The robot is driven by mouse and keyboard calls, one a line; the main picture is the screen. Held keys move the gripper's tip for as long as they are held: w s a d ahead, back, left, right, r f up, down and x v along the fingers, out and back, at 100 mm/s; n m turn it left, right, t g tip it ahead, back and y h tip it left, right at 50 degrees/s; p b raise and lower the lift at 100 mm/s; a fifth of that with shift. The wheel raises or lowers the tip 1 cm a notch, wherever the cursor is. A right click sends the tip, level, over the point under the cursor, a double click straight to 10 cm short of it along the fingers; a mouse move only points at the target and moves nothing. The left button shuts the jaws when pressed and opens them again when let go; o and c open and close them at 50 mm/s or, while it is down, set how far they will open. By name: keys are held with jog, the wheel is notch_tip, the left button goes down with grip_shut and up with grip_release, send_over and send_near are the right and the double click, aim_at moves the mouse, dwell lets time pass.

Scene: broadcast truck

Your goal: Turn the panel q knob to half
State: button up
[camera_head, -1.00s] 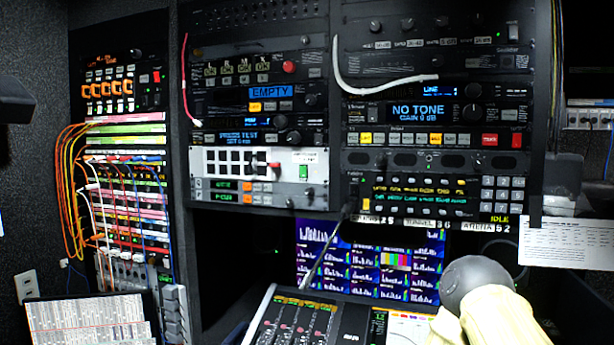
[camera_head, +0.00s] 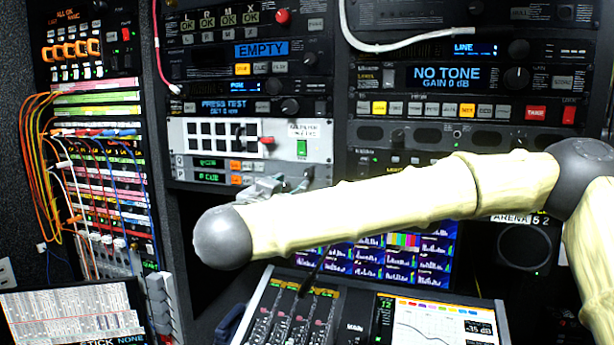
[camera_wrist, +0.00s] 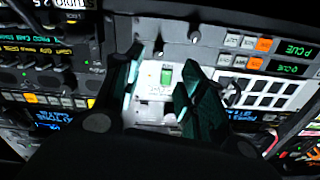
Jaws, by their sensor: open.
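The white panel (camera_head: 215,143) with Q and P rows is in the middle rack. Its green Q display (camera_head: 209,162) sits above the P display. The wrist view shows the panel upside down, with two small dark knobs (camera_wrist: 194,37) and (camera_wrist: 158,48) just beyond the fingertips; I cannot tell which is the q knob. My open gripper (camera_wrist: 160,70) straddles the view of a green switch (camera_wrist: 166,76), with nothing held. I cannot tell whether it touches the panel.
A red-tipped lever (camera_head: 266,140) and the green switch (camera_head: 302,148) stand close above the gripper. A white cable (camera_head: 375,45) and a pink cable (camera_head: 157,60) hang nearby. A mixing desk (camera_head: 340,310) lies below. My forearm crosses in front of the right rack and monitor.

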aim_at(308, 173)
jog(key=p+x, duration=0.1)
jog(key=x, duration=0.2)
jog(key=r+p+x, duration=0.1)
jog(key=p+x, duration=0.1)
jog(key=x, duration=0.1)
jog(key=p+x, duration=0.1)
jog(key=x, duration=0.2)
jog(key=shift+s+d+r+p, duration=0.1)
jog(key=shift+d+r+p, duration=0.05)
jog(key=shift+p, duration=0.25)
jog(key=shift+p+x, duration=0.4)
jog(key=shift+x, duration=0.6)
grip_shut()
